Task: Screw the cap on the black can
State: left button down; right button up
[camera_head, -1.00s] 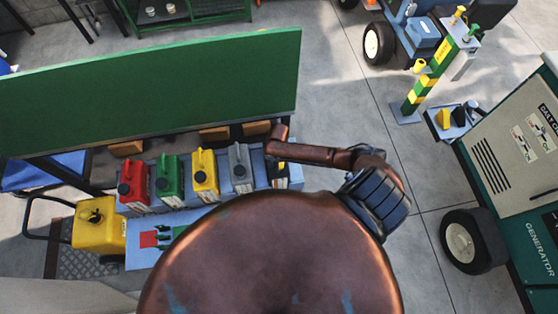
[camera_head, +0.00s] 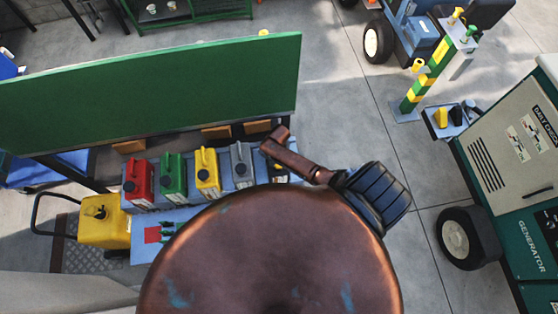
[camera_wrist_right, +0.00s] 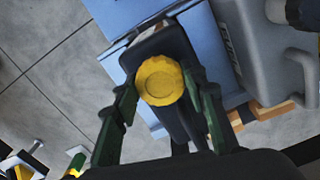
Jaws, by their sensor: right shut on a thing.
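The yellow cap (camera_wrist_right: 160,81) is round with a ridged edge and shows face-on in the right wrist view. My right gripper (camera_wrist_right: 163,84) is shut on it, with one green finger on each side. The black can (camera_wrist_right: 163,43) is right behind the cap, on a blue surface. The cap hides the can's opening, so I cannot tell whether cap and can touch. In the head view my right arm reaches over the right end of the can row and mostly hides the black can. My left gripper is not in view.
A grey can (camera_wrist_right: 250,50) stands close beside the black can. Yellow (camera_head: 206,172), green (camera_head: 172,178) and red (camera_head: 139,182) cans continue the row leftward. A green panel (camera_head: 150,95) stands behind them. A generator (camera_head: 520,190) stands at the right, with open floor between.

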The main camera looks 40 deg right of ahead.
jog(key=o, duration=1)
jog(key=shift+w+d, duration=0.1)
